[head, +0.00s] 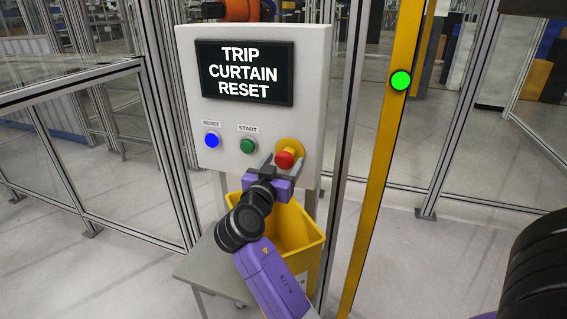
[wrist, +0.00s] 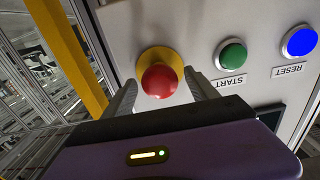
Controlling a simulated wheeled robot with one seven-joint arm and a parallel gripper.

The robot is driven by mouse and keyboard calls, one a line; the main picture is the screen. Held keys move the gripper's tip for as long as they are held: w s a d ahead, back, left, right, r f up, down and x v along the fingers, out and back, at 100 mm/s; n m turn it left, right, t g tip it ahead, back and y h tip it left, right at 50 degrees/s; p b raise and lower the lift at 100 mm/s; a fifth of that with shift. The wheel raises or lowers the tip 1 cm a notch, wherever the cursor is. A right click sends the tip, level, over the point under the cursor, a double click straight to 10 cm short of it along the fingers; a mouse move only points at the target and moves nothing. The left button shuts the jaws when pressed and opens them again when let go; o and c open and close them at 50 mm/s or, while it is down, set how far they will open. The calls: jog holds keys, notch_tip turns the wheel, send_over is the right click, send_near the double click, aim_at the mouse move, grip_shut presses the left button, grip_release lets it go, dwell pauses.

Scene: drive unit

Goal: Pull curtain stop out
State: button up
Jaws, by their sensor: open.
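The curtain stop is a red mushroom button on a yellow round base (head: 285,160), at the lower right of the white control box (head: 310,60). In the wrist view the red button (wrist: 159,81) is in the middle, between the two grey fingers. My gripper (head: 276,163) is open, with its fingers apart on either side of the red button. In the wrist view the gripper (wrist: 162,92) shows gaps between the fingers and the button. I cannot tell how deep the fingertips reach.
A blue RESET button (head: 212,140) and a green START button (head: 247,146) are left of the stop. The screen (head: 245,73) reads "TRIP CURTAIN RESET". A yellow bin (head: 308,262) stands below. A yellow post (head: 378,165) with a lit green lamp (head: 401,79) stands right.

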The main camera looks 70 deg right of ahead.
jog(key=a+b, duration=0.1)
jog(key=a, duration=0.6)
jog(key=shift+s+b, duration=0.25)
jog(key=shift+b, duration=0.05)
